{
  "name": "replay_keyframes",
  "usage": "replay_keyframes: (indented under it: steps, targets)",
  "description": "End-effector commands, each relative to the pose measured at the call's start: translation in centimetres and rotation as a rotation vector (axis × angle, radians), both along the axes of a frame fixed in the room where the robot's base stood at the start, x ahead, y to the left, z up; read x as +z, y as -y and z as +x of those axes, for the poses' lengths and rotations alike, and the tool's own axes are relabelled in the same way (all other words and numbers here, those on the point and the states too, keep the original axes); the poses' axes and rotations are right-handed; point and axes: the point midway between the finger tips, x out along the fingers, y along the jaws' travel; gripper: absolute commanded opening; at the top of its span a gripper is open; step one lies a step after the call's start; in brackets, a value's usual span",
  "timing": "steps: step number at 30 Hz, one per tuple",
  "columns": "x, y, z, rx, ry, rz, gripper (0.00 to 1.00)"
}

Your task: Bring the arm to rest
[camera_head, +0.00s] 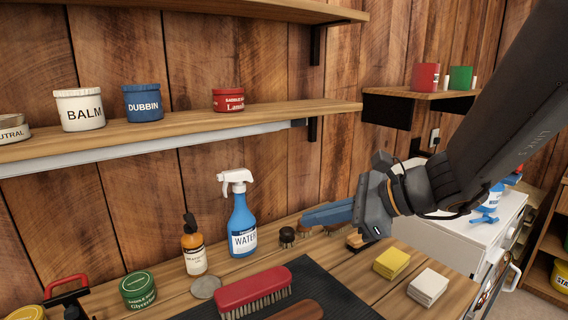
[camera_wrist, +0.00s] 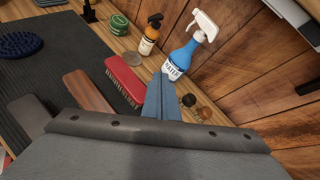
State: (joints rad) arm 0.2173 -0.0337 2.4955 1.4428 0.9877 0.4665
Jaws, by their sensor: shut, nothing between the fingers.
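My gripper (camera_head: 328,214) hangs over the wooden bench at the end of my dark arm, which comes in from the upper right in the head view. Its blue fingers are together with nothing between them. They point left, toward the blue water spray bottle (camera_head: 243,226), and look apart from it. Part of the bench behind the gripper is hidden.
The bench (camera_head: 180,297) also holds an amber bottle (camera_head: 193,250), a green tin (camera_head: 138,290), a yellow block (camera_head: 391,262), a white block (camera_head: 428,287) and a dark mat (camera_head: 335,290). A wall shelf (camera_head: 190,127) with tins runs above. A white cabinet (camera_head: 440,240) stands at right.

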Motion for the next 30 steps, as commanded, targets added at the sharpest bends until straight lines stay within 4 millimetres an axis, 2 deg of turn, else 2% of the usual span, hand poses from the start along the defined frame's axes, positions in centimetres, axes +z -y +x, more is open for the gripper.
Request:
replay_keyframes:
  steps: [1,3,6,9,12,18,26,30]
  targets:
    - [-2.3,-0.1,-1.6,0.088,0.003,-0.109,0.0]
    - [-5.2,0.6,-3.6,0.217,0.021,-0.266,0.0]
    - [-8.6,2.3,-6.0,0.412,0.066,-0.48,0.0]
    - [-11.3,4.6,-7.7,0.619,0.132,-0.685,0.0]
    - [-13.2,7.1,-8.4,0.836,0.219,-0.873,0.0]
    - [-14.7,10.5,-7.6,1.194,0.404,-1.142,0.0]
    - [-14.9,11.9,-6.1,1.473,0.577,-1.308,0.0]
    - [-16.1,11.9,-8.8,1.527,0.495,-1.21,0.0]
